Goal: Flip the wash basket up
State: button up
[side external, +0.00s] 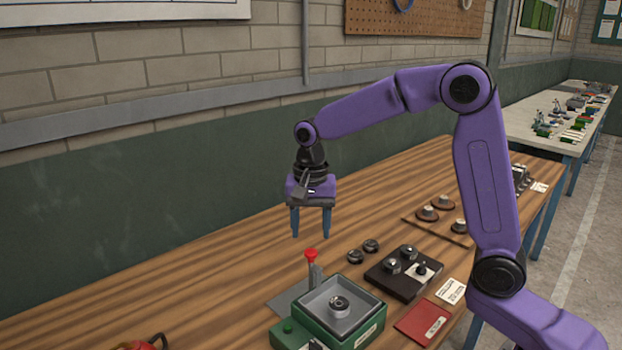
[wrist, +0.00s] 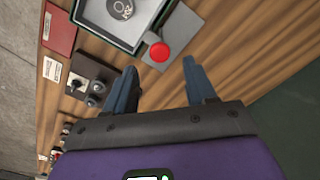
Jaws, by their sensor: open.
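The wash basket appears to be the grey square tray (side external: 361,306) set in a green housing (side external: 345,341) at the front of the bench; a round metal part (side external: 339,304) lies in it. The tray (wrist: 95,14) also shows at the top of the wrist view. A lever with a red knob (side external: 310,254) stands upright at the housing's back left; the knob (wrist: 159,52) also shows in the wrist view. My gripper (side external: 311,237) is open and empty, pointing down above the knob and apart from it. In the wrist view the knob appears between my fingertips (wrist: 160,64).
A black block with knobs (side external: 402,275) and two small round parts (side external: 363,251) sit right of the housing. A red booklet (side external: 423,322) and a white card (side external: 452,290) lie in front. The bench left of the lever (side external: 200,290) is mostly clear.

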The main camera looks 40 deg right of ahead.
notch_tip(320, 180, up, 13)
jog(key=shift+f, duration=0.15)
dwell(0.5)
jog(key=s+d+f+n, duration=0.1)
jog(key=s+f+n, duration=0.4)
jog(key=s, duration=0.5)
jog(key=s+f+n, duration=0.5)
jog(key=s+n, duration=0.4)
jog(key=s, duration=0.1)
jog(key=s+d+f+n, duration=0.1)
jog(key=s+f+n, duration=0.3)
jog(key=s+n, duration=0.3)
jog(key=s, duration=0.3)
jog(key=shift+s+d+f+n, duration=0.2)
jog(key=shift+d+f+n, duration=0.1)
jog(key=shift+d+f, duration=0.1)
